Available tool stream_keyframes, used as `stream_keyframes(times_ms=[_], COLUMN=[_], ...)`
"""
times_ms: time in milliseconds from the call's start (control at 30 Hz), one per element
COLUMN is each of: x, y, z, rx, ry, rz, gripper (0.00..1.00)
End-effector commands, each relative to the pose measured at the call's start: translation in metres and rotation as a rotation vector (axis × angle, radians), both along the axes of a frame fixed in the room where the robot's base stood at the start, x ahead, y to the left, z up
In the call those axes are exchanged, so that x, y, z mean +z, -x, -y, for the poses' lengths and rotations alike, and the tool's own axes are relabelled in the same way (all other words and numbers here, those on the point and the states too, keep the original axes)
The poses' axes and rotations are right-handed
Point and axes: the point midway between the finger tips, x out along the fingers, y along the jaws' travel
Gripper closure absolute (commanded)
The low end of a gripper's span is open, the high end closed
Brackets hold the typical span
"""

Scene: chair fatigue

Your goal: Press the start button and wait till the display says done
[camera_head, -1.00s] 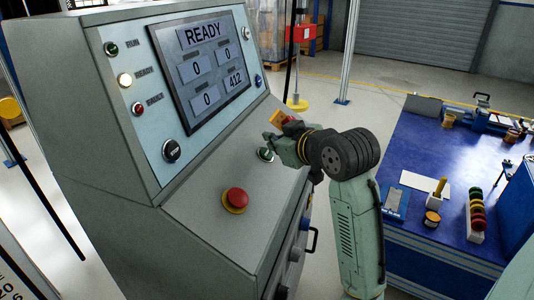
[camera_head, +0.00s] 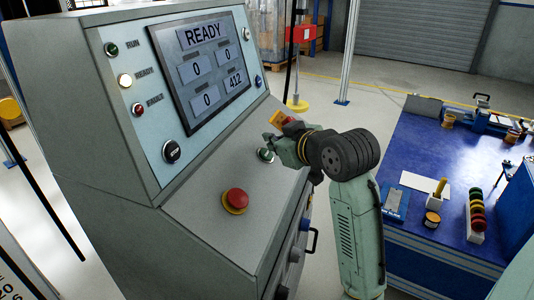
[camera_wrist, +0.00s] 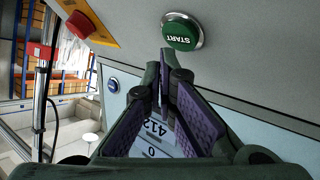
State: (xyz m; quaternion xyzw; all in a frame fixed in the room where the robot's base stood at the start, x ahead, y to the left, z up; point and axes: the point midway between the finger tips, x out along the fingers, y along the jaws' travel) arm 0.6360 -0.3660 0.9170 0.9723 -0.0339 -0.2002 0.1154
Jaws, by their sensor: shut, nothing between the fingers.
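The green start button (camera_wrist: 181,31), marked START, sits in a metal ring on the grey sloped console (camera_head: 195,230). In the head view the start button (camera_head: 265,155) shows partly, just left of my gripper (camera_head: 272,140). In the wrist view my gripper (camera_wrist: 165,75) is shut and empty, its fingertips close below the button in the picture. I cannot tell whether they touch it. The display (camera_head: 203,70) on the upright panel reads READY, with 0, 0, 0 and 412 in its boxes. In the wrist view the display (camera_wrist: 157,143) is mostly hidden behind the fingers.
A red mushroom button (camera_head: 236,198) on a yellow base stands nearer on the sloped panel. Another red and yellow control (camera_wrist: 85,22) is beside the start button. A black knob (camera_head: 171,151) is on the upright panel. A blue workbench (camera_head: 430,150) with several objects stands at right.

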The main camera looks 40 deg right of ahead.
Motion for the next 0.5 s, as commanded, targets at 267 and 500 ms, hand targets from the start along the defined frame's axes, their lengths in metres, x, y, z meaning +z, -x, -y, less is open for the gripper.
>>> stream_keyframes(times_ms=[267,500], x=[-0.0077,-0.0071], y=[-0.0036,-0.0037], z=[-0.0026,-0.0025], rx=[0.001,0.000], ry=[0.000,0.000], rz=[0.000,0.000], gripper=[1.00,1.00])
